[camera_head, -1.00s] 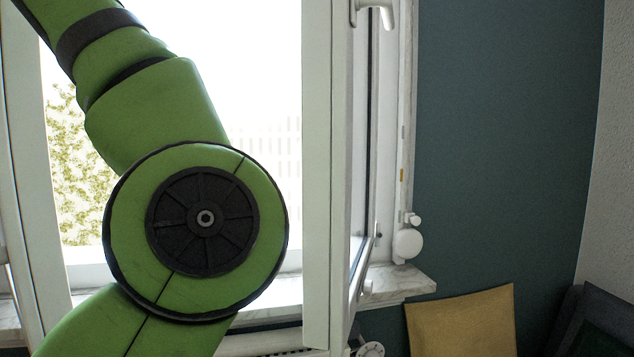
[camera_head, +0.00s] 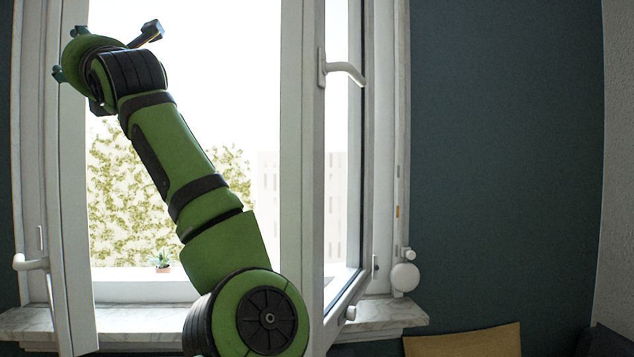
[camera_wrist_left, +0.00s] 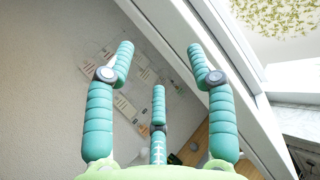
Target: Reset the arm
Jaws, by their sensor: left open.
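My left arm (camera_head: 190,170), green with black bands, rises from the bottom middle of the head view and leans up to the left in front of the window. My left gripper (camera_head: 68,52) is at its upper left end, partly hidden behind the wrist, with small teal fingertips showing. In the left wrist view my left gripper (camera_wrist_left: 160,62) has three ribbed teal fingers spread apart, with nothing between them. My right gripper is in neither view.
An open window sash (camera_head: 303,150) with a white handle (camera_head: 340,71) stands right of the arm. Another sash (camera_head: 68,210) stands at left. A marble sill (camera_head: 140,320) runs below. A small potted plant (camera_head: 162,259) and a yellow panel (camera_head: 463,342) show. Papers (camera_wrist_left: 128,108) lie beyond the fingers.

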